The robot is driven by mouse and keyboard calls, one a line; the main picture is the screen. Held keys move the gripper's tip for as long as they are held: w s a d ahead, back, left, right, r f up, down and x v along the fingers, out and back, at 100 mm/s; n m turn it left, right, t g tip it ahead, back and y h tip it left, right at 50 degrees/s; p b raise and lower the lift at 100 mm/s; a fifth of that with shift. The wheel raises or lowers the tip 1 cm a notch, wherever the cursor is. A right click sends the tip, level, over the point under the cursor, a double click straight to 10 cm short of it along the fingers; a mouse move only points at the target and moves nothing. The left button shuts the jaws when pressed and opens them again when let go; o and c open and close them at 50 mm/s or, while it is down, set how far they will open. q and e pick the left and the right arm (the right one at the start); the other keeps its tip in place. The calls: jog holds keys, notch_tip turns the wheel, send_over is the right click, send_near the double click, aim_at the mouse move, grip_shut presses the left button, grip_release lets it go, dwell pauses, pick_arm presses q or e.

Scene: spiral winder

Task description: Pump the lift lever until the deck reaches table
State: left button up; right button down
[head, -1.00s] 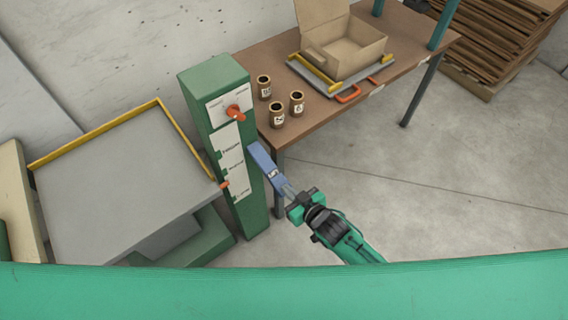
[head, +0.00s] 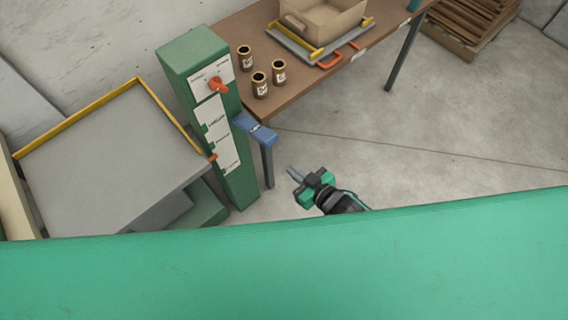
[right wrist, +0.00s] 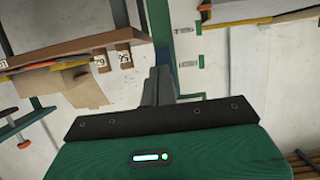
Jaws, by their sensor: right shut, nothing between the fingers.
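The lift deck (head: 115,155), a grey plate with yellow edge rails, is at the left beside a green column (head: 192,60). An orange pointer (head: 212,158) shows at the deck's side, near the lower marks of the column's white scale. The blue lift lever (head: 256,130) sticks out from the column's right side. My right gripper (head: 291,172) is shut and empty, below and right of the lever, apart from it. Its closed fingers also show in the right wrist view (right wrist: 158,86). The brown table (head: 300,75) stands behind the column. My left gripper is out of view.
An orange knob (head: 217,85) is on the column's upper panel. Several brown jars, including one near the edge (head: 260,86), and an open carton (head: 325,18) on a grey tray stand on the table. Floor to the right of my gripper is clear.

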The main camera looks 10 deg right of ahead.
jog(key=shift+f+v, duration=0.15)
jog(key=shift+v, duration=0.55)
jog(key=shift+f+v, duration=0.15)
jog(key=shift+v, duration=0.6)
dwell(0.4)
